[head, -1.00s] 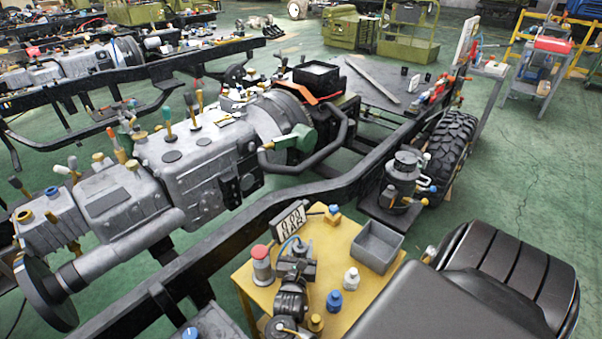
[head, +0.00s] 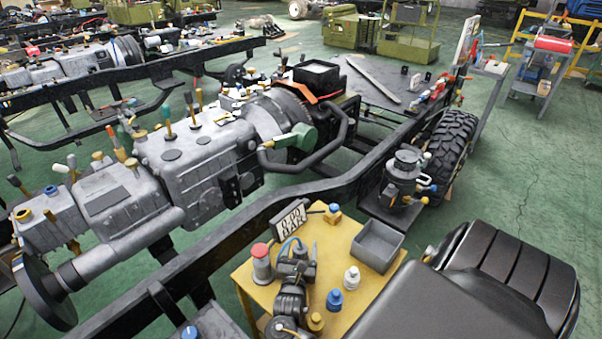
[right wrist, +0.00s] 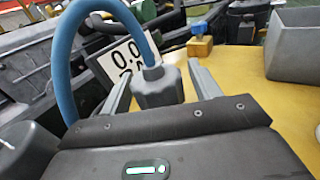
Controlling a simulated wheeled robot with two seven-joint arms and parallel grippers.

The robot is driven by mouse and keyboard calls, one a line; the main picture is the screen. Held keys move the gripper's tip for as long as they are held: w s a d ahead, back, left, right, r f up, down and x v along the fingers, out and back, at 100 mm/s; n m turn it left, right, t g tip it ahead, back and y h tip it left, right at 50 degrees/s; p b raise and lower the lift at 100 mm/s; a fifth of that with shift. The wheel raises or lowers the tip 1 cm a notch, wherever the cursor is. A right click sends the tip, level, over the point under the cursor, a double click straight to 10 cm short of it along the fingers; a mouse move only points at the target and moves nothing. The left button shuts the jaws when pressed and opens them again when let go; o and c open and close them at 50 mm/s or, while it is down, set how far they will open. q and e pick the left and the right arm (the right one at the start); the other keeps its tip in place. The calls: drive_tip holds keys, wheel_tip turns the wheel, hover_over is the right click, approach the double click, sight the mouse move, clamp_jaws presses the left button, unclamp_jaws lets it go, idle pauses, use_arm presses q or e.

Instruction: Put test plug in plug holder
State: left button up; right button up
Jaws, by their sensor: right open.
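The test plug is a grey connector (right wrist: 157,86) with a thick blue hose (right wrist: 62,60) looping from its top. It stands between the fingers of my right gripper (right wrist: 158,82), with a gap on each side in the right wrist view. The right gripper is open and also shows in the head view (head: 297,266) over the yellow table. A yellow block with a blue top (head: 332,213) sits at the table's far corner, also in the right wrist view (right wrist: 200,46); I cannot tell whether it is the plug holder. My left gripper is not in view.
The yellow table (head: 343,240) also holds a grey tray (head: 377,247), a gauge display (head: 291,219), a red-topped canister (head: 262,262), a white bottle (head: 352,278) and a blue-topped bottle (head: 335,298). A long dark chassis rail (head: 330,186) runs behind the table.

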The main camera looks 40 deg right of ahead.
drive_tip(key=v, duration=0.7)
drive_tip(key=shift+s+a+r, duration=0.1)
drive_tip(key=shift+s+a, duration=0.1)
